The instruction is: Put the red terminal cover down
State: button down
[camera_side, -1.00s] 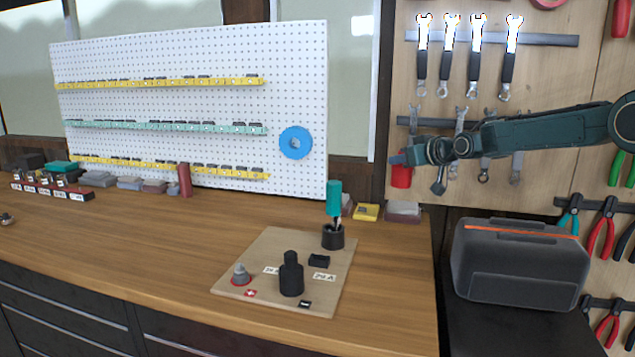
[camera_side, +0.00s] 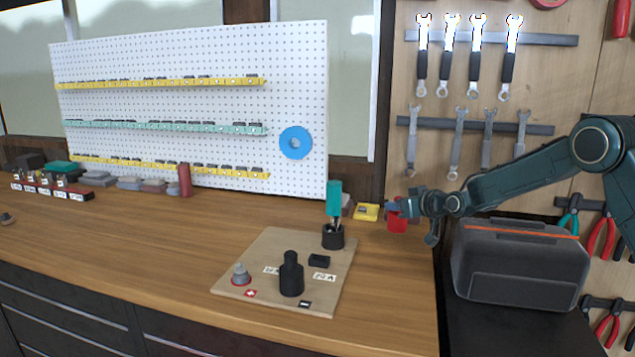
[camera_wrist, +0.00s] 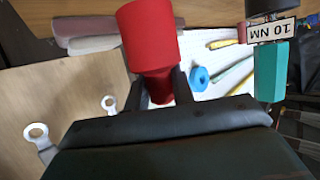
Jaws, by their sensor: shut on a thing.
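The red terminal cover (camera_side: 397,222) is in my gripper (camera_side: 404,209) near the right end of the wooden bench in the side view. It looks low, close to the bench top, but I cannot tell whether it touches. In the wrist view the red cover (camera_wrist: 150,45) is clasped between the two dark fingers of my gripper (camera_wrist: 160,88). The wooden board (camera_side: 258,255) stands to the left, with a grey terminal on a red base (camera_side: 240,275) and a black cover-like piece (camera_side: 291,275) on it.
A teal-handled tool stands in a black holder (camera_side: 333,237) at the board's back corner. A yellow block (camera_side: 366,211) lies just left of the cover. A dark case (camera_side: 516,265) stands right of the bench. The bench's right front area is clear.

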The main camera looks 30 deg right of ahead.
aim_at(404, 221)
jog(key=shift+f, duration=2.1)
jog(key=shift+f, duration=0.1)
jog(key=c, duration=1.2)
grip_release()
jog(key=shift+s+r, duration=0.35)
jog(key=shift+s, duration=0.2)
jog(key=v, duration=1)
jog(key=shift+s+r, duration=0.15)
jog(key=shift+s, duration=0.25)
